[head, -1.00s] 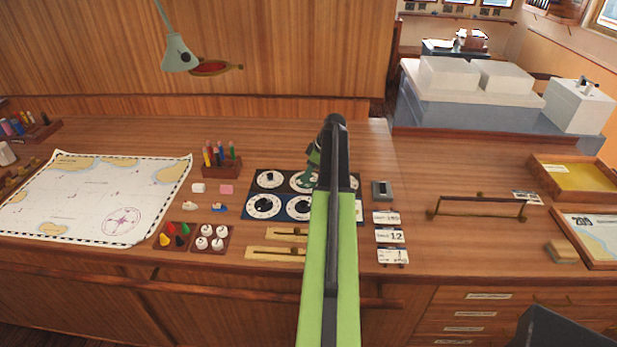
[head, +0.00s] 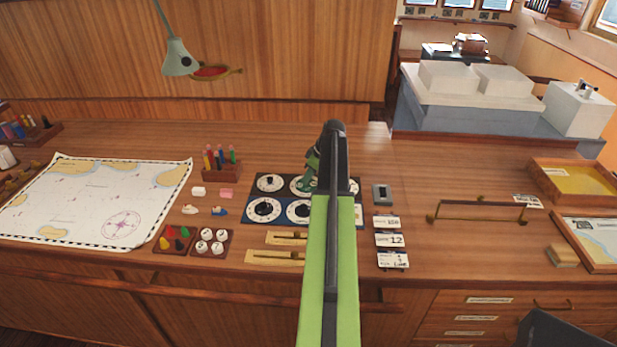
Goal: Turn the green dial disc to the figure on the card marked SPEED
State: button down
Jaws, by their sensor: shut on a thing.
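The dial panel (head: 283,196) lies on the desk with two rows of white-faced dials, partly hidden behind my arm. My gripper (head: 308,188) points down at the upper middle dial (head: 296,183) and is shut on its knob. The fingers hide the knob and much of that face, so I cannot read its setting. A green disc cannot be told apart from the green of my gripper. Three cards stand right of the panel: a back card (head: 386,222), a middle card (head: 389,240) showing 12, and a front card (head: 393,260). Their small headings are too small to read surely.
Two brass sliders (head: 275,256) lie in front of the panel. A pencil holder (head: 222,171) and peg trays (head: 210,243) stand left of it, beside a chart (head: 95,200). A grey switch (head: 382,194) and a raised rail (head: 480,212) are on the right.

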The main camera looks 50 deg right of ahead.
jog(key=m, duration=0.2)
jog(key=m+h, duration=0.1)
jog(key=m, duration=0.1)
jog(key=m+h, duration=0.1)
jog(key=m, duration=0.1)
jog(key=shift+a, duration=0.3)
jog(key=shift+g, duration=0.3)
jog(key=c, duration=1.3)
grip_release()
jog(key=shift+o, duration=0.2)
jog(key=p+v, duration=1.6)
jog(key=v, duration=0.1)
jog(key=shift+s+a, duration=0.25)
jog(key=shift+a, duration=0.1)
